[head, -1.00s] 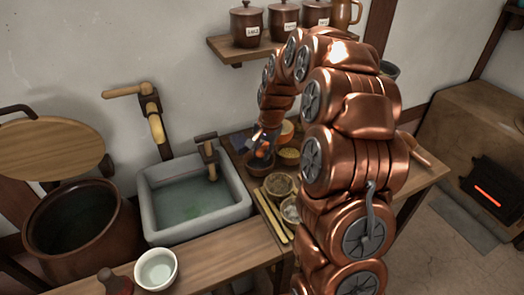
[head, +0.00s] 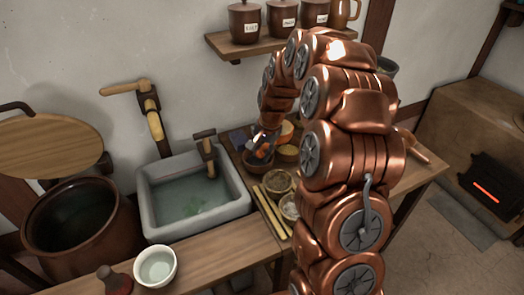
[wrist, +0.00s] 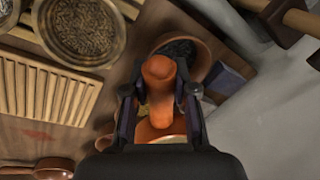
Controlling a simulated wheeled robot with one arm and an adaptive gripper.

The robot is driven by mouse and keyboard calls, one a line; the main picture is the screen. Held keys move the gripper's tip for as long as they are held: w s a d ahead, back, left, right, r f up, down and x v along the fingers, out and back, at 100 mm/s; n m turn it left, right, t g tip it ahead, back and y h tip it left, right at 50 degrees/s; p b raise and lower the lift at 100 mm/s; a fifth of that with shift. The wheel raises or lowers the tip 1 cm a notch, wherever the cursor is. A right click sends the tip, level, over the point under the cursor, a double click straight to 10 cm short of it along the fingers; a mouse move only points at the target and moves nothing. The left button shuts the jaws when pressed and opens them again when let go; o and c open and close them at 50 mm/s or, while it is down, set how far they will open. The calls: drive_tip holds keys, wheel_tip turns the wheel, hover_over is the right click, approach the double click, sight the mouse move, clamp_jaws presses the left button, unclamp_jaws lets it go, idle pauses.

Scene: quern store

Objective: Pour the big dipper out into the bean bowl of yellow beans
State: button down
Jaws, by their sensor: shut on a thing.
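My gripper (wrist: 159,95) is shut on the orange handle of the big dipper (wrist: 158,72). The handle's rounded end points up in the wrist view, and the dipper's orange cup lies partly hidden behind my gripper's body. A little yellow shows by the cup; I cannot tell whether it is in the dipper or in a bowl below. In the head view my gripper (head: 262,148) is over the far end of the counter, with the orange dipper (head: 286,133) just to its right. A small brown bowl (head: 287,154), probably the bean bowl, sits just below the dipper; its contents are hard to make out.
A bowl of dark contents (wrist: 182,47) stands close to the handle. A dish of brown grain (wrist: 80,25) and a ridged wooden board (wrist: 48,88) are to the left. The stone sink (head: 195,196) is left of the bowls. A jar shelf (head: 270,44) hangs above.

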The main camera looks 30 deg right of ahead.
drive_tip(key=shift+d+f, duration=0.2)
drive_tip(key=shift+f, duration=0.75)
drive_tip(key=shift+d+r+t+y, duration=0.2)
drive_tip(key=shift+r+t+y, duration=0.2)
drive_tip(key=shift+r+y, duration=1.4)
idle(0.4)
drive_tip(key=shift+s+d+r+y, duration=0.1)
drive_tip(key=shift+d+r+y, duration=0.15)
drive_tip(key=shift+r+y, duration=0.3)
drive_tip(key=shift+s+d+r+y, duration=0.1)
drive_tip(key=shift+d+r+y, duration=0.1)
drive_tip(key=shift+r+y, duration=0.35)
drive_tip(key=shift+s+d+r+m+t+y, duration=0.15)
drive_tip(key=shift+d+r+t+y, duration=0.15)
drive_tip(key=shift+d+r+y, duration=0.35)
drive_tip(key=shift+s+d+r+m+t+y, duration=0.15)
drive_tip(key=shift+d+r+t+y, duration=0.2)
drive_tip(key=shift+r+y, duration=0.45)
idle(0.6)
drive_tip(key=shift+d+r+y, duration=0.3)
drive_tip(key=shift+d+y, duration=0.05)
drive_tip(key=shift+y, duration=0.2)
drive_tip(key=shift+d+r, duration=0.15)
drive_tip(key=shift+d, duration=0.05)
drive_tip(key=shift+s+d+r+t+y, duration=0.1)
drive_tip(key=shift+d+r+t+y, duration=0.35)
drive_tip(key=shift+y, duration=0.45)
